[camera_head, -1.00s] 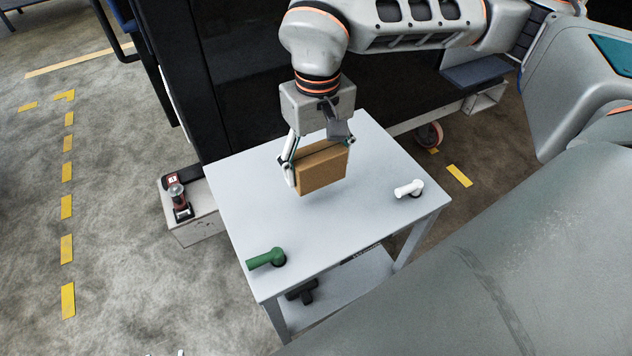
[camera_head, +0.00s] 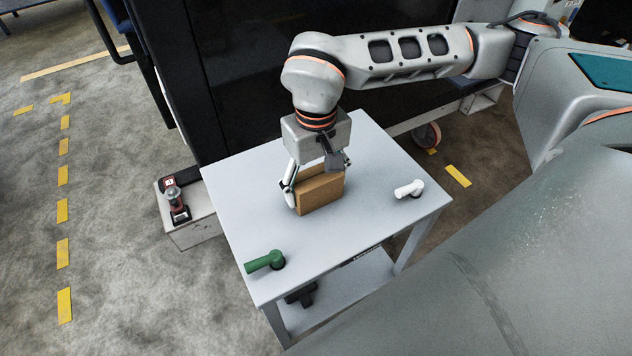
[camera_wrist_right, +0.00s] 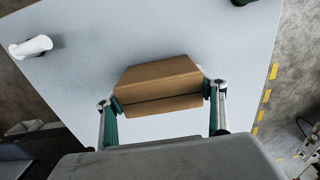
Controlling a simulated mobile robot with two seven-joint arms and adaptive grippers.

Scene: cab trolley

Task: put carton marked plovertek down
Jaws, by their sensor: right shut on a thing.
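A brown carton (camera_head: 321,194) is at the middle of the grey trolley top (camera_head: 340,250). No marking on it can be read. My right gripper (camera_head: 318,183) is shut on the carton from above, one finger at each end. In the right wrist view the carton (camera_wrist_right: 158,84) sits between the two fingertips (camera_wrist_right: 163,93). Its underside is at or very close to the trolley top; I cannot tell if it touches. My left gripper is not in view.
A green handle-like part (camera_head: 265,261) lies at the trolley's front left corner, and a white one (camera_head: 409,189) near the right edge. The trolley top around the carton is clear.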

